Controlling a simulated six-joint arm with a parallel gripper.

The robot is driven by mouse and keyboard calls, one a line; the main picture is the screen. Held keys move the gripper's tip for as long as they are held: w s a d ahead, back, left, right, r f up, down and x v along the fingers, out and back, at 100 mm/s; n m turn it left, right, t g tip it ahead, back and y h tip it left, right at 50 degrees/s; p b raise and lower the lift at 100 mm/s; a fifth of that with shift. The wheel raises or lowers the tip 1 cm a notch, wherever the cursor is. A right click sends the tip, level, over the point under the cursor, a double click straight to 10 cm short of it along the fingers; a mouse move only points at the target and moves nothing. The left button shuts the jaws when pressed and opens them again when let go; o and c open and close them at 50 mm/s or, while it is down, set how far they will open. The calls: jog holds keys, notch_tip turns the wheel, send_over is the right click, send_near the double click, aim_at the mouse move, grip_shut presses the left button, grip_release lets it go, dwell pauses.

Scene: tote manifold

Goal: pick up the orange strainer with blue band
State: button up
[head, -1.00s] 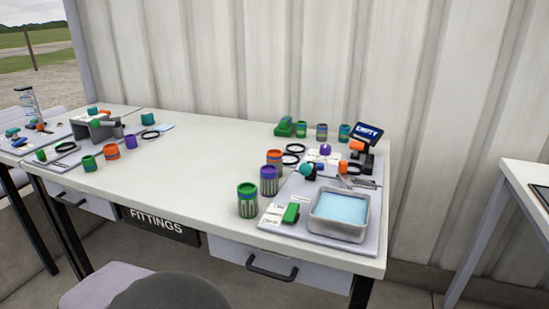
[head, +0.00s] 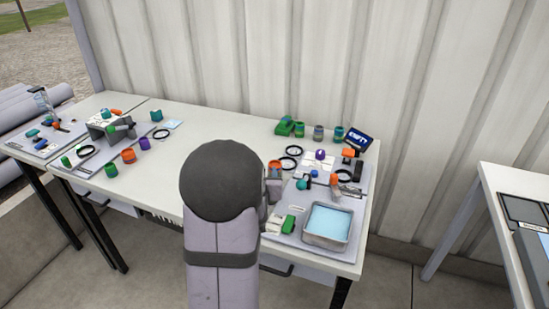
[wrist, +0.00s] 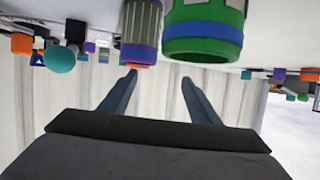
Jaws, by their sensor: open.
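An orange strainer (head: 274,163) shows its top just beyond my gripper in the head view; my arm hides its lower part, and I cannot make out a blue band. The wrist view is upside down. There, a sliver of orange rim (wrist: 138,67), likely the same strainer, shows behind a purple-banded strainer (wrist: 140,40). A green strainer with a blue band (wrist: 205,32) hangs large and close at the top right. My gripper (wrist: 158,76) is open and empty, its fingers apart from these strainers. My arm hides the purple and green strainers in the head view.
Several canisters (head: 318,132) and an EMPTY sign (head: 357,139) stand at the back. The table middle (head: 200,125) is clear.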

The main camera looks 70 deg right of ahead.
jog(key=shift+m+g, duration=0.3)
jog(key=shift+g, duration=0.3)
jog(key=s, duration=0.2)
jog(key=s+p, duration=0.1)
jog(key=s, duration=0.1)
jog(key=shift+d+f, duration=0.15)
jog(key=shift+d, duration=0.2)
jog(key=shift+p+x, duration=0.8)
jog(key=shift+x, duration=2.9)
jog(key=shift+w, duration=0.1)
jog(key=c, duration=1.2)
